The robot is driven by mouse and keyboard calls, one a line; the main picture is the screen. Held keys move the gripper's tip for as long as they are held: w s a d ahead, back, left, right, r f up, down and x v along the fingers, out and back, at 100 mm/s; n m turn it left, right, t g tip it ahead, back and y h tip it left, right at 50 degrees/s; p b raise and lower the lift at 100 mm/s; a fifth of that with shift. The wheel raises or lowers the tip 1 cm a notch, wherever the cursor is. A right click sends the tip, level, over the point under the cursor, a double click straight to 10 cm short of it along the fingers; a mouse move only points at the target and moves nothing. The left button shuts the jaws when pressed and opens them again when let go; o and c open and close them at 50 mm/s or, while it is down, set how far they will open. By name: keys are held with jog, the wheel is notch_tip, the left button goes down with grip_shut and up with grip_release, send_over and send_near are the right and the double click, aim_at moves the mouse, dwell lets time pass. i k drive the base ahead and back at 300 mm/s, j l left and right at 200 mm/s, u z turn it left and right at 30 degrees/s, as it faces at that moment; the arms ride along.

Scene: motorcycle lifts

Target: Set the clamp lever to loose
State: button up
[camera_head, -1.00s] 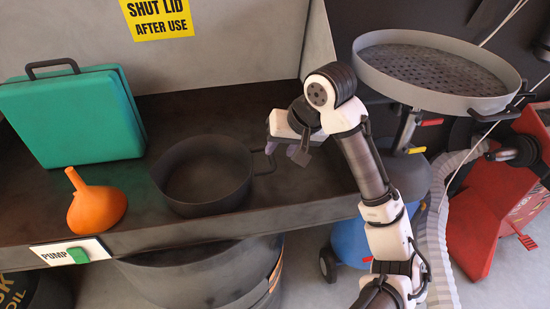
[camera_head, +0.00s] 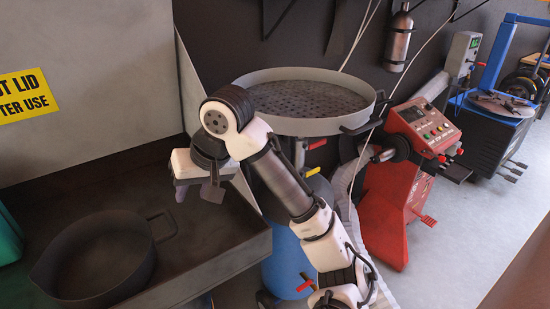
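A small red-tipped lever (camera_head: 317,143) shows on the post under the round perforated pan (camera_head: 318,126). A yellow-tipped lever (camera_head: 311,172) shows just below it. I cannot tell for sure which of these is the clamp lever, nor its setting. My gripper (camera_head: 197,193) hangs at the end of my bent arm, left of the post and apart from both levers, above the right end of the dark basin. It touches nothing that I can see. Its fingertips are small and partly hidden, so their opening is unclear. My arm passes in front of the post and the blue tank (camera_head: 283,262).
The basin (camera_head: 222,262) holds a dark round pan (camera_head: 100,262) with a side handle. A red machine (camera_head: 392,205) with a control panel stands right of the tank. A pale ribbed hose (camera_head: 345,190) and cables run between them. Open floor (camera_head: 470,215) lies at the right.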

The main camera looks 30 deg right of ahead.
aim_at(306, 147)
jog(key=z, duration=1.2)
